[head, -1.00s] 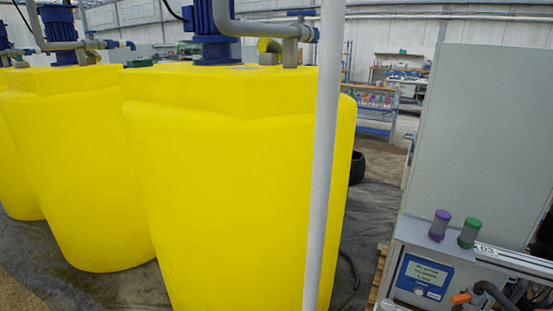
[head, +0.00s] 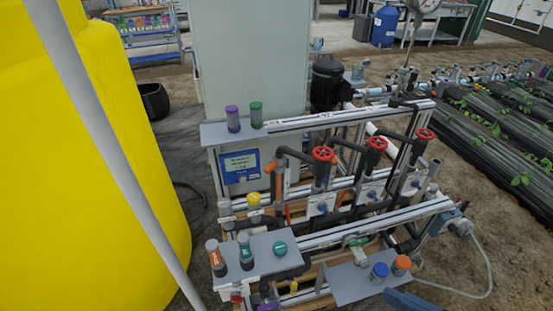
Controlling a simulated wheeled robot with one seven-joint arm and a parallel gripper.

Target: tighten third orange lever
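The fertigation skid, a frame of pale metal rails (head: 325,238) with dark pipes, fills the middle of the head view. A small orange part (head: 270,168) shows on its left side by the dark pipe. A thin orange-red piece (head: 287,213) shows lower down, among the pipes. Both may be levers, but they are too small to tell whether they are tight, and I cannot tell which is the third.
Red handwheels (head: 376,143) stand up from the skid. Capped containers stand on grey shelves, including an orange-capped one (head: 401,264) at front right. A yellow tank (head: 95,190) and a slanting grey pole (head: 112,160) are at left. Dark planted rows (head: 510,135) lie at right.

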